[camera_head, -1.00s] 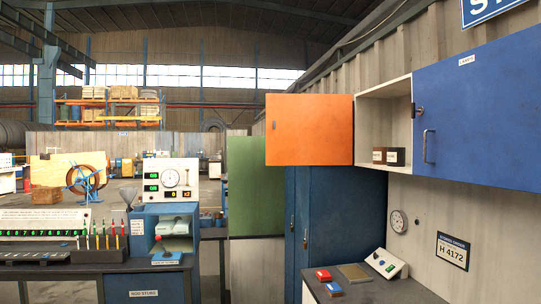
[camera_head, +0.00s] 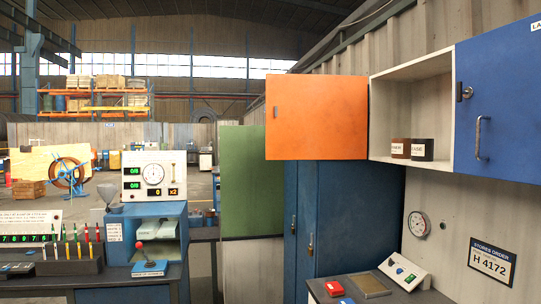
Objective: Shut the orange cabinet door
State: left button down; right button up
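The orange cabinet door (camera_head: 317,117) stands wide open at the left side of a wall cabinet. Its flat face is turned toward me, with a small dark handle or latch near its left edge. The cabinet's open white compartment (camera_head: 413,95) is to the right of the door. Neither of my grippers shows in the head view.
A blue cabinet door (camera_head: 500,110) with a handle is to the right of the compartment. A tall blue locker (camera_head: 345,225) and a green panel (camera_head: 252,180) stand behind. A workbench with instruments is at left.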

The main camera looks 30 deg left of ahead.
aim_at(320, 117)
jog(key=i+j, duration=0.25)
jog(key=j, duration=0.15)
jog(key=i+j, duration=0.2)
jog(key=j, duration=0.2)
jog(key=i+j, duration=0.25)
jog(key=j, duration=0.15)
jog(key=i+j+z, duration=0.1)
jog(key=i+j, duration=0.15)
jog(key=j, duration=0.15)
jog(key=i+j, duration=0.2)
jog(key=j, duration=0.25)
